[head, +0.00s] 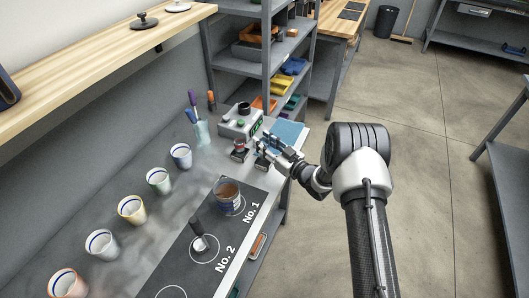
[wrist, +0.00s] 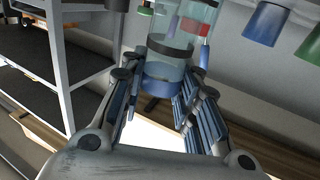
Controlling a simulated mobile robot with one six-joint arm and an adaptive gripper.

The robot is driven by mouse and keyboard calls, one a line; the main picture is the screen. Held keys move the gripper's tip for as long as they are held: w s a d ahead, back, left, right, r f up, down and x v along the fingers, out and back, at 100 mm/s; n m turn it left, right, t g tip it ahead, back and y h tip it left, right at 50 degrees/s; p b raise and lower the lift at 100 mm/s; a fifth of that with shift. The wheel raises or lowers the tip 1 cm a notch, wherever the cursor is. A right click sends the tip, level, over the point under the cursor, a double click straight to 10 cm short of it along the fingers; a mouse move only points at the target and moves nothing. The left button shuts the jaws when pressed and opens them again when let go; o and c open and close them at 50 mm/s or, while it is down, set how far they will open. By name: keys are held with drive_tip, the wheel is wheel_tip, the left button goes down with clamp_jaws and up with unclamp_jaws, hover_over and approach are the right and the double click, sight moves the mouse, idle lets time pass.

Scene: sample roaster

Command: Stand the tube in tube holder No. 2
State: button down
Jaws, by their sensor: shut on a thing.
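My gripper (head: 270,150) is shut on a clear tube (wrist: 180,48) with dark bands and a blue end (wrist: 170,91). The tube stands between the fingers in the wrist view; in the head view it is too small to make out well. My gripper is beside the grey machine. The black mat (head: 185,245) carries white circles lettered No. 1 and No. 2.
A glass with brown contents (head: 228,200) stands on the No. 1 circle and a small dark-handled item (head: 197,236) on No. 2. Several cups line the left of the bench. The grey machine (head: 240,121) and a pen cup (head: 202,133) stand behind. A blue pad (head: 290,133) lies at the back.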

drive_tip(key=shift+f+b, duration=0.55)
drive_tip(key=shift+f, duration=1.35)
drive_tip(key=shift+f, duration=0.15)
drive_tip(key=shift+f, duration=0.15)
drive_tip(key=c, duration=1.2)
unclamp_jaws()
drive_tip(key=shift+r, duration=0.25)
